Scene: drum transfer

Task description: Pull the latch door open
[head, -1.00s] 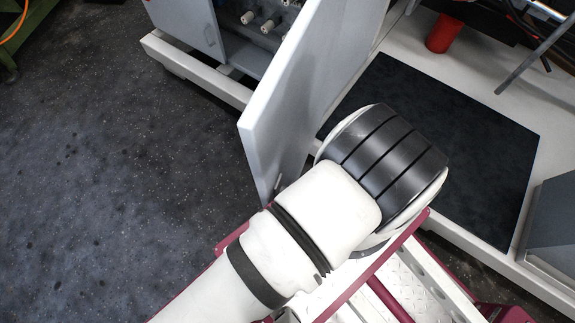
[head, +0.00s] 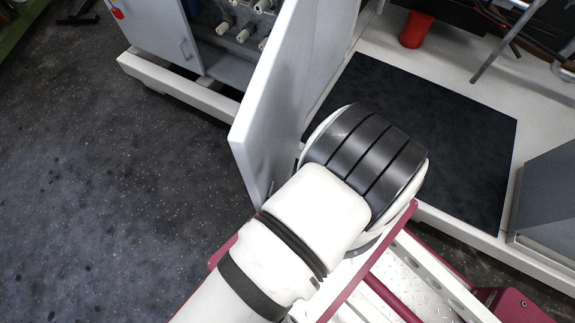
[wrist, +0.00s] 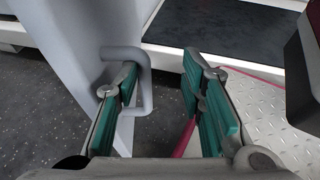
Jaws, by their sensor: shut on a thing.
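The latch door (head: 280,100) is a pale grey panel standing swung out from the cabinet (head: 160,30), whose inside shows behind it. In the wrist view the door (wrist: 75,60) fills the upper left, with its grey loop handle (wrist: 146,88) sticking out to the right. My gripper (wrist: 160,72) has its teal-padded fingers on either side of the handle's outer bar, the left finger inside the loop. In the head view my white and black wrist hides the fingers and handle.
Inside the cabinet are several white knobs (head: 243,35). A red cup (head: 416,29) stands on the pale ledge behind a black mat (head: 425,130). A grey box (head: 548,200) is at the right. Dark floor (head: 100,180) is clear at left.

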